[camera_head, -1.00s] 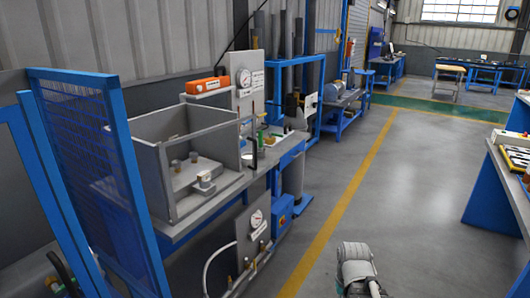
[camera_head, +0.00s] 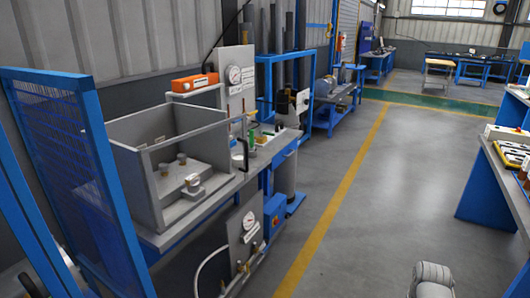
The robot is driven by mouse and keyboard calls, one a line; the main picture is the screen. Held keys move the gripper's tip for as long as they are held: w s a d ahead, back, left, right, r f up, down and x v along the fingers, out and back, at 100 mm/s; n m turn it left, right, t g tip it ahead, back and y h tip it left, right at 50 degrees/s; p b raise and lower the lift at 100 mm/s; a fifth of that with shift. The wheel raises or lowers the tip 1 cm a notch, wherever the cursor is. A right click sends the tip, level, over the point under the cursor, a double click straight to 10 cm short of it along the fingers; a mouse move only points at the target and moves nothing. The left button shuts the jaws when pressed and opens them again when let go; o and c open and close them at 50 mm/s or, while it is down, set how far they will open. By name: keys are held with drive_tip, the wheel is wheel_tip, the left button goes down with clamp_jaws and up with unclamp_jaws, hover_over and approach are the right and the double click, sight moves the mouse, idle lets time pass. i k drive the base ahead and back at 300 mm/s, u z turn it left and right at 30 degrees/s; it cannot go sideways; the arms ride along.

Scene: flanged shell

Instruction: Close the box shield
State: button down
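A grey open-topped box (camera_head: 128,193) sits on a blue-framed bench at left. Its inside is exposed and shows a grey block with small brownish fittings (camera_head: 181,158) on top. A blue-framed mesh panel (camera_head: 55,140) stands upright at the near left end of the bench. I cannot tell whether this panel or a wall of the box is the shield. A grey rounded part of my arm shows at the bottom right edge. My gripper is not in view.
A gauge panel (camera_head: 238,75) and an orange case (camera_head: 194,82) stand behind the box. A lower gauge panel (camera_head: 244,232) with a pale hose is below the bench front. Another blue bench (camera_head: 487,190) is at right. The floor (camera_head: 360,200) between is clear.

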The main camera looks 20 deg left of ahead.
sight(145, 153)
drive_tip(key=z, duration=0.95)
drive_tip(key=k, duration=0.8)
drive_tip(key=u, duration=1.4)
drive_tip(key=i, duration=0.15)
drive_tip(key=u, duration=0.05)
